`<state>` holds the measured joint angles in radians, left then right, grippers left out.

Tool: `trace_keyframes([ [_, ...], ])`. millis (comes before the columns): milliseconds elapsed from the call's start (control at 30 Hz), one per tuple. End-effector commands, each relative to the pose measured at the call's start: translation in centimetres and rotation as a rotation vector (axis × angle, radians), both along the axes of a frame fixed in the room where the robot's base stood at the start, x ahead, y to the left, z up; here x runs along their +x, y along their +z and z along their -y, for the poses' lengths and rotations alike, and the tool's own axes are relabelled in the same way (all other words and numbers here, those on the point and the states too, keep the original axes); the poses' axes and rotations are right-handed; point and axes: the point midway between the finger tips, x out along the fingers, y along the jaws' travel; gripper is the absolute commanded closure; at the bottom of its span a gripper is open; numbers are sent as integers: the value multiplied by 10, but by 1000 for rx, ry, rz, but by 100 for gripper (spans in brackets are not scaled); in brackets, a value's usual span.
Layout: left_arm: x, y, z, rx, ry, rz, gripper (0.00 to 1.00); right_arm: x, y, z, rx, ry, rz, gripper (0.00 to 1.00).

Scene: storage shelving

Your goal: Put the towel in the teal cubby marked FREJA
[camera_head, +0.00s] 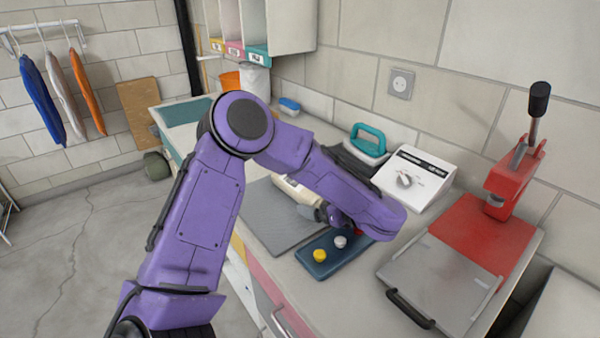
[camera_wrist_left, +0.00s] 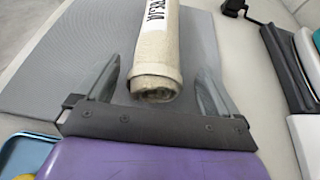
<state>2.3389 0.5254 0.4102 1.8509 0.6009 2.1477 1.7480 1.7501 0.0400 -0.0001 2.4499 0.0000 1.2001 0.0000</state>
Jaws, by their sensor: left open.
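The towel (camera_head: 297,190) is a cream roll lying on a grey mat on the counter. In the left wrist view the towel (camera_wrist_left: 155,55) has a white band reading FREJA. My left gripper (camera_head: 322,212) is at the near end of the towel, partly hidden by its own arm. In the wrist view its fingers (camera_wrist_left: 157,88) are open, one on each side of the roll's end, with gaps visible. The teal cubby (camera_head: 257,54) is the rightmost of the marked cubbies on the wall unit; its label is too small to read. My right gripper is out of view.
A blue tray (camera_head: 318,262) with yellow and pale round pieces lies beside the grey mat (camera_head: 265,220). A white control box (camera_head: 415,178), a teal-handled iron (camera_head: 368,145) and a red press (camera_head: 470,240) stand to the right. Orange and white cups (camera_head: 254,80) stand below the cubbies.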

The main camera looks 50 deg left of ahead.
Motion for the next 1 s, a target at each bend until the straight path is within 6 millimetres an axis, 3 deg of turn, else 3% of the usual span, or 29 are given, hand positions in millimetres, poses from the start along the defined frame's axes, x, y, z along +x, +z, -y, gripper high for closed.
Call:
trace_keyframes([
  [100,0,-3,-9,-1,1,0,5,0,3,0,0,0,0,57],
  [300,-1,-4,-10,0,1,1,8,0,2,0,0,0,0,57],
  [500,-1,-4,-10,0,1,1,68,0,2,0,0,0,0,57],
  [567,-1,-4,-10,0,2,1,74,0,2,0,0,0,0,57],
  [867,0,2,-10,0,2,4,75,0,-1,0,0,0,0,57],
  [1000,0,25,-10,1,2,11,75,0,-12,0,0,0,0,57],
])
